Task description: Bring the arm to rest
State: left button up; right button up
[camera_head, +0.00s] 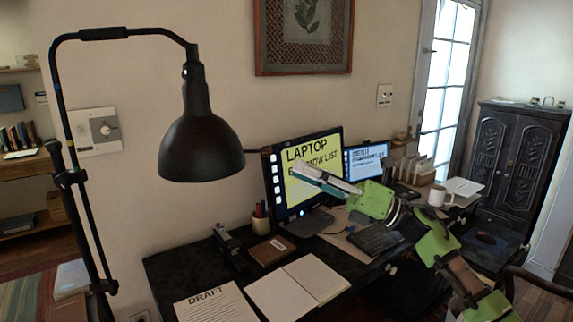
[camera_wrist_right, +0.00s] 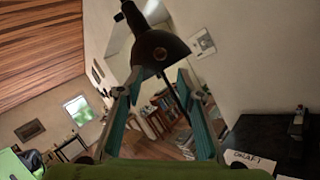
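My right arm (camera_head: 436,243), with green covers, comes in from the lower right of the head view and reaches over the desk. Its gripper (camera_head: 312,174) is raised in front of the monitor, with its fingers pointing up and left. In the right wrist view the two teal-lined fingers of the right gripper (camera_wrist_right: 158,82) stand wide apart with nothing held between them. My left arm and left gripper are in neither view.
A black lamp (camera_head: 201,135) stands at the left. The dark desk (camera_head: 185,265) holds a monitor (camera_head: 310,165), a keyboard (camera_head: 375,239), an open notebook (camera_head: 298,287), a DRAFT sheet (camera_head: 215,304) and a white mug (camera_head: 437,196). A carved cabinet (camera_head: 508,155) stands at the right.

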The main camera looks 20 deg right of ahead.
jog(key=shift+s+d+f, duration=0.15)
jog(key=shift+s+d, duration=0.05)
jog(key=shift+d, duration=0.15)
jog(key=shift+w+f, duration=0.1)
